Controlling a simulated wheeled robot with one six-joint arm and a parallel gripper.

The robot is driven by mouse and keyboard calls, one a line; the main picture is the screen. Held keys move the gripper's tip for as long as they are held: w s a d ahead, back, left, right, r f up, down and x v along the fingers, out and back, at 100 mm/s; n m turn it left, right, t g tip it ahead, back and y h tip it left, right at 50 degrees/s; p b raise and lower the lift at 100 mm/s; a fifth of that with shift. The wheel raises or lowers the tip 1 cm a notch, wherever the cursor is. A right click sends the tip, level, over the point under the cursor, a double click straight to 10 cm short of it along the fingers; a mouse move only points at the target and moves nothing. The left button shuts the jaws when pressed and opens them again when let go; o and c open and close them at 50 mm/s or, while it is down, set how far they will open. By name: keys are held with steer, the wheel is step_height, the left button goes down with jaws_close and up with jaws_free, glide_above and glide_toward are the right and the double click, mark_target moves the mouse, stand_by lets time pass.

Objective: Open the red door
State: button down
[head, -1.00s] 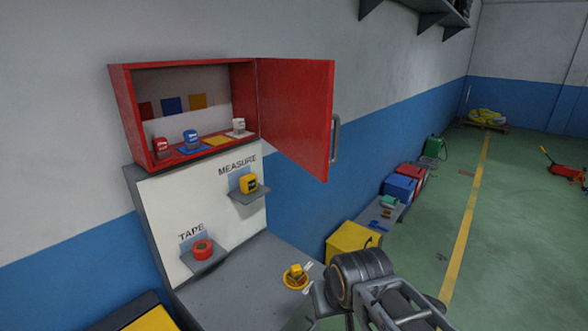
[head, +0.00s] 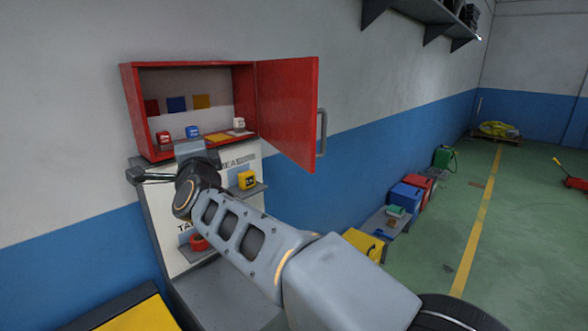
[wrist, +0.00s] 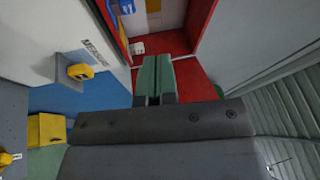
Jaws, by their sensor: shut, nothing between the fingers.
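The red door (head: 288,112) stands swung wide open on the right side of the red wall cabinet (head: 128,100). Its grey handle (head: 322,132) is on the outer edge, and nothing is holding it. My gripper (head: 150,177) is in front of the white panel, just below the cabinet's left part and well left of the handle. In the wrist view its greenish fingers (wrist: 155,75) are together and empty, in front of red cabinet surfaces. The handle cannot be made out in the wrist view.
Small red (head: 163,138), blue (head: 193,132) and white (head: 239,124) items sit in the cabinet. A yellow tape measure (head: 247,180) and a red tape roll (head: 198,242) sit on small shelves below. Coloured boxes (head: 405,196) line the wall at right; the green floor beyond is mostly clear.

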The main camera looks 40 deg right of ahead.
step_height(320, 180, up, 2)
steer(key=w+d+m+h, duration=0.1)
steer(key=d+m+h, duration=0.2)
steer(key=m+h, duration=0.35)
steer(key=m+g+h+b, duration=0.3)
steer(key=m+g+h, duration=0.5)
steer(key=m+g, duration=1.85)
glide_toward(305, 159)
steer(key=s+d+m+t+p, duration=0.1)
steer(key=s+d+r+m+t+p, duration=0.1)
steer(key=d, duration=0.1)
steer(key=d+m+t+p, duration=0.1)
steer(key=d+m+p, duration=0.1)
steer(key=shift+s+d+r+y, duration=0.25)
steer(key=shift+s+r, duration=0.1)
steer(key=shift+s, duration=0.05)
steer(key=shift+s+d+f, duration=0.1)
steer(key=shift+d, duration=0.6)
steer(key=shift+f, duration=0.1)
